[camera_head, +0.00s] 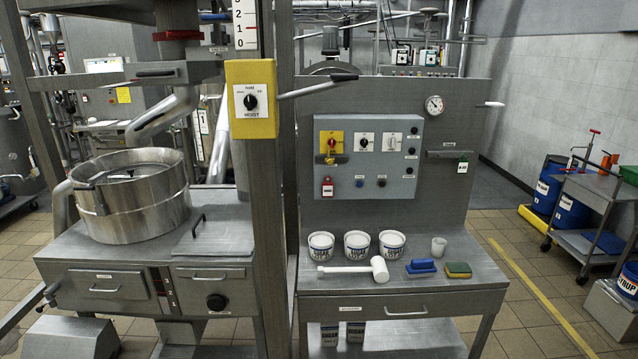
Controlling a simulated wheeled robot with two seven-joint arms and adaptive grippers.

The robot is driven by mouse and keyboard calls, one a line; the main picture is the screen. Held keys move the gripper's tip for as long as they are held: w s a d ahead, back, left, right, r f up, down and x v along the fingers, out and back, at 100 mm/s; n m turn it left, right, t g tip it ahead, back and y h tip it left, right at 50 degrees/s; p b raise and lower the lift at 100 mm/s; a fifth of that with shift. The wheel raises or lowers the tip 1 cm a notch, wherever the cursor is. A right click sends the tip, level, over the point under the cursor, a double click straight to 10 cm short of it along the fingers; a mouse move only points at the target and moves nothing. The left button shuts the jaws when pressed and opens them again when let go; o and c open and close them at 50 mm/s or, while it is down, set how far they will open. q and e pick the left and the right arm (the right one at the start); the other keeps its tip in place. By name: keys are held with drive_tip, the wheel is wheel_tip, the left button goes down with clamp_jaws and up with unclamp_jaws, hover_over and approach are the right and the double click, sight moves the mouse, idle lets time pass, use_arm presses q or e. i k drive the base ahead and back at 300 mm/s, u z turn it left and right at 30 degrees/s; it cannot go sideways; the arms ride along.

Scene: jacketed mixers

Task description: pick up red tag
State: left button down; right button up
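A small red tag (327,187) with a pale label hangs at the lower left of the grey control box (368,157), below the yellow plate with the red rotary switch (331,147). It looks like a lockout tag; whether it is hooked to the switch or to the box is too small to tell. Neither of my grippers shows in the head view.
The steel bench (440,292) below holds three white tubs (357,245), a white mallet (355,269), a small cup (439,247), a blue brush (421,267) and a sponge (458,270). A post with a yellow hoist box (251,99) and lever stands left of the panel.

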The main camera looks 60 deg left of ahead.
sight(327, 187)
drive_tip(key=u, duration=0.5)
drive_tip(key=i, duration=1.05)
drive_tip(key=u, duration=1.7)
drive_tip(key=i, duration=0.7)
drive_tip(key=u, duration=0.75)
